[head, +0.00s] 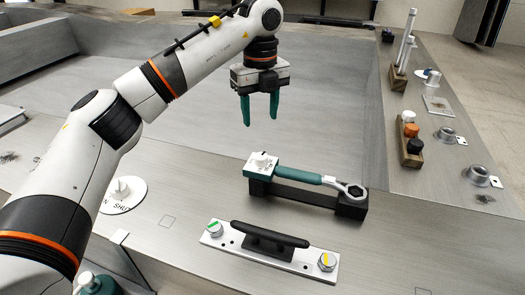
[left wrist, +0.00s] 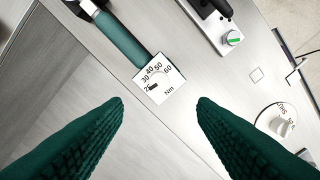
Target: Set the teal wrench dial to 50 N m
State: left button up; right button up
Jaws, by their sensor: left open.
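The torque wrench (head: 300,174) has a teal grip and a ring head at its right end. It lies across a black cradle (head: 295,195) on the metal deck. Its white dial plate (head: 262,160) with a small white knob is at the left end. In the left wrist view the dial plate (left wrist: 168,88) shows 30, 40, 50, 60 and Nm. A small dark mark lies near the low-number end; the exact setting is hard to read. My left gripper (head: 260,121) is open and empty, pointing down above the dial and apart from it. My right gripper is out of view.
A black cleat (head: 268,236) on a metal plate with green- and yellow-marked bolts lies in front of the wrench. A round white SHUT dial (head: 123,194) is to the left. A block with coloured knobs (head: 410,140) and metal fittings stand at the right.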

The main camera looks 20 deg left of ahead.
aim_at(261, 156)
pick_arm(q)
notch_tip(261, 156, down, 10)
jog(key=p, duration=0.4)
jog(key=shift+s, duration=0.1)
jog(key=shift+d+f+p, duration=0.1)
jog(key=shift+f+p, duration=0.25)
jog(key=shift+f, duration=0.5)
